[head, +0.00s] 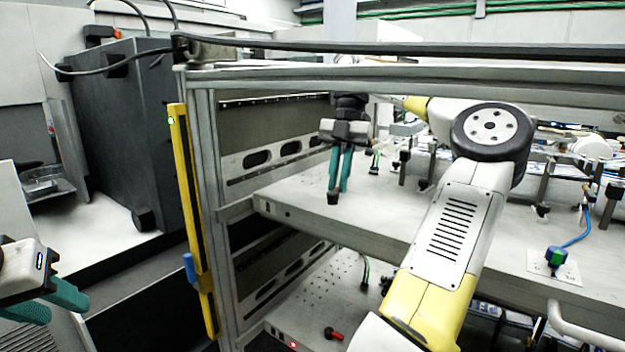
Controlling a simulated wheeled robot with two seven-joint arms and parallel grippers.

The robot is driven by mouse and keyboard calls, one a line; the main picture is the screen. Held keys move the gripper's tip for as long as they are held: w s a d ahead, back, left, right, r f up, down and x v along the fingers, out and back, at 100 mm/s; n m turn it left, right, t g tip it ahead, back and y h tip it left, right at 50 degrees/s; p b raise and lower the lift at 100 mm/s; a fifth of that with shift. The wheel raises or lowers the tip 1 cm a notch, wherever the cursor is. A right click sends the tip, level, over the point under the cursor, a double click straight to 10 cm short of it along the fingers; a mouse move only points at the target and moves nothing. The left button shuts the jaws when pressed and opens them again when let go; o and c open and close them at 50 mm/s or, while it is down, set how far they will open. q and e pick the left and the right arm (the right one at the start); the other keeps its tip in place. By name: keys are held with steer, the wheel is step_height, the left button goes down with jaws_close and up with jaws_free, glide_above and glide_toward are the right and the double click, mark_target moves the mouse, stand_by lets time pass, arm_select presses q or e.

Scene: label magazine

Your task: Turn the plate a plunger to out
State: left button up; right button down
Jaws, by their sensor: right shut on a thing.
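My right gripper (338,190) reaches down over the left end of the upper grey shelf plate (400,228), its teal fingers close together. It is shut on a small dark knob, the plate a plunger (333,198), which shows at the fingertips near the plate's front edge. The fingers hide part of the plunger, and its turn position and any label cannot be read. My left gripper (50,305) is at the far left, its teal fingers apart and empty, away from the shelf.
A grey frame post with a yellow strip (187,200) stands left of the shelf. Several dark clamps stand on the upper plate. A red-and-black handle (333,333) lies on the lower shelf. A green-and-blue connector (555,257) sits at the right. My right arm covers the middle.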

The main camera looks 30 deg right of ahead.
steer(key=n, duration=0.2)
steer(key=a+n+h, duration=0.1)
steer(key=w+n+g, duration=0.1)
steer(key=n, duration=0.1)
steer(key=shift+a+r+n+h, duration=0.2)
steer(key=shift+n+h, duration=0.1)
steer(key=shift+h, duration=0.1)
steer(key=shift+a+f+n+g+h, duration=0.15)
steer(key=shift+n+h, duration=0.1)
steer(key=shift+n, duration=0.45)
steer(key=shift+a+r+n+g+h, duration=0.1)
steer(key=shift+n+h, duration=0.2)
steer(key=shift+n, duration=0.4)
steer(key=shift+a+f+n+g+h, duration=0.15)
steer(key=shift+n+h, duration=0.1)
steer(key=shift+n, duration=0.45)
steer(key=c, duration=1.5)
jaws_free()
